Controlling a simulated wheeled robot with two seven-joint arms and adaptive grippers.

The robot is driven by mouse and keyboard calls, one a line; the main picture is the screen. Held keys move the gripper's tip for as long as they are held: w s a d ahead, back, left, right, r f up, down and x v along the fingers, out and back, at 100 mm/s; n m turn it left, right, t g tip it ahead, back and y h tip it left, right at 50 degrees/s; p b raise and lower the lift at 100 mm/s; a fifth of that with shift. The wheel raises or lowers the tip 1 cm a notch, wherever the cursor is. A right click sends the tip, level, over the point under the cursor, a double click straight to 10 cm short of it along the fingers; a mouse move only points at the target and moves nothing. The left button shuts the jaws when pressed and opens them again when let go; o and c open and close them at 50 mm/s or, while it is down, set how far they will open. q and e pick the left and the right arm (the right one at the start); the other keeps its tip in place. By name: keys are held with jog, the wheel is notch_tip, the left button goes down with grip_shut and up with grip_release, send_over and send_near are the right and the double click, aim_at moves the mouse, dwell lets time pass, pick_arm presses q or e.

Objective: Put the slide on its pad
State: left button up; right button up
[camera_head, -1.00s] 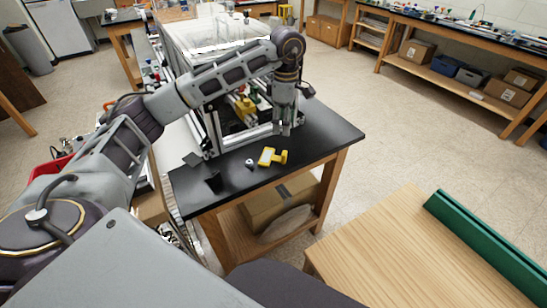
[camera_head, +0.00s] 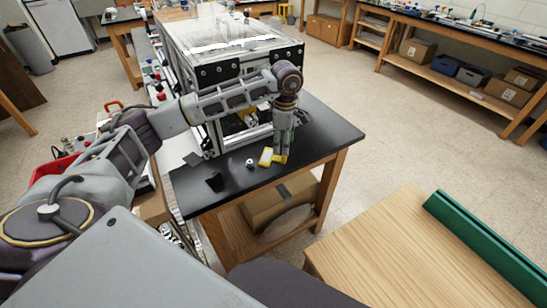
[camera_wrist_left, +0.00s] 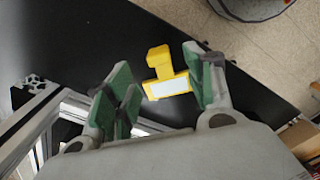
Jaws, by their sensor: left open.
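The slide appears to be the yellow T-shaped piece with a pale face (camera_head: 266,157) on the black table top, near its front edge. In the left wrist view the slide (camera_wrist_left: 158,58) shows between the fingers, its grip pointing away. My left gripper (camera_head: 281,153) points down over the slide's right end and hides part of it. The gripper (camera_wrist_left: 160,82) is open, with green-padded fingers on either side of the slide. I cannot tell whether they touch it. I cannot make out which thing is the pad. My right gripper is not in view.
The extrusion frame (camera_head: 204,78) stands just behind, with another yellow part (camera_head: 247,112) inside. A small round metal piece (camera_head: 250,162) and a dark block (camera_head: 215,182) lie left of the slide. The black table top (camera_head: 325,130) is clear at the right.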

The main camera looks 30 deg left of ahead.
aim_at(274, 155)
pick_arm(q)
jog(key=shift+f, duration=0.9)
notch_tip(274, 155, down, 3)
jog(key=shift+r+p, duration=0.1)
jog(key=shift+p, duration=0.35)
jog(key=shift+f, duration=0.45)
jog(key=shift+c, duration=0.6)
jog(key=c, duration=1)
jog(key=shift+c, duration=0.2)
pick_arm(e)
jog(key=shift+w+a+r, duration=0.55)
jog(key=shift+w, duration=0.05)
